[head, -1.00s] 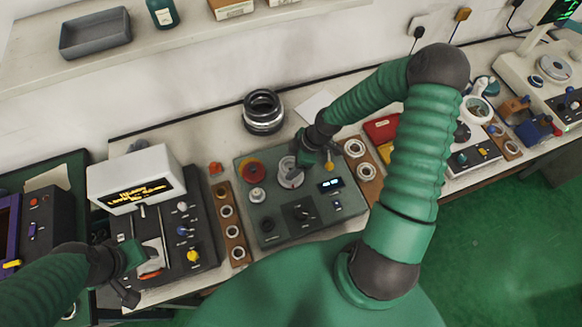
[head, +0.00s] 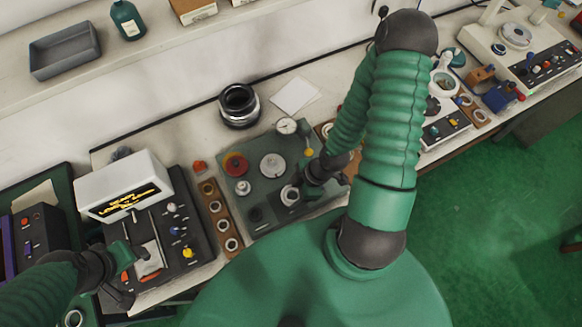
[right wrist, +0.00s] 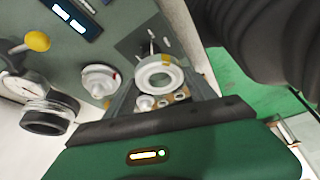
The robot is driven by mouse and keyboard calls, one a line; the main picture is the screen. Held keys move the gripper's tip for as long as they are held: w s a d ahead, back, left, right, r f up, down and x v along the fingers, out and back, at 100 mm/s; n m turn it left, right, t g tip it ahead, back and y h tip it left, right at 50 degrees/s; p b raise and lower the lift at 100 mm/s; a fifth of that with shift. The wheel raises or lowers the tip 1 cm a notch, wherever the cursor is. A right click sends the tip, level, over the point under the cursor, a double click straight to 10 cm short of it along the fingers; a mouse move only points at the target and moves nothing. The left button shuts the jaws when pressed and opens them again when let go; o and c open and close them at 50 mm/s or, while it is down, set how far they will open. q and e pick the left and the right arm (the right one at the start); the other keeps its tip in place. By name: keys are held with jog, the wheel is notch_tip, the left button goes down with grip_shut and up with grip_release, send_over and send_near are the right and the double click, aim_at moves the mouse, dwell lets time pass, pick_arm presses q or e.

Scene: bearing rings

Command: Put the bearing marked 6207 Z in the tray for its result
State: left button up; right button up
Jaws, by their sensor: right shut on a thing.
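A pale metal bearing ring (head: 290,195) is held by my right gripper (head: 301,190) above the front part of the grey-green test unit (head: 255,212). In the right wrist view the ring (right wrist: 158,78) sits between the fingers of the gripper (right wrist: 160,88), with a small yellow mark on its rim. Its lettering cannot be read. My left gripper (head: 138,254) is by the dark control box (head: 195,240) at the left; its finger gap is unclear. A brown strip tray (head: 208,196) with several rings lies left of the test unit. Another brown strip is partly hidden behind my right arm.
The unit carries a round plate (head: 272,165), a red dial (head: 235,163) and a gauge (head: 287,126). A stack of dark rings (head: 239,105) stands behind it. A grey tray (head: 65,50) and a green bottle (head: 127,20) are on the shelf. White paper (head: 296,95) lies behind.

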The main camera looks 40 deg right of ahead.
notch_tip(320, 180, up, 5)
jog(key=p, duration=0.4)
jog(key=shift+f, duration=0.1)
dwell(0.5)
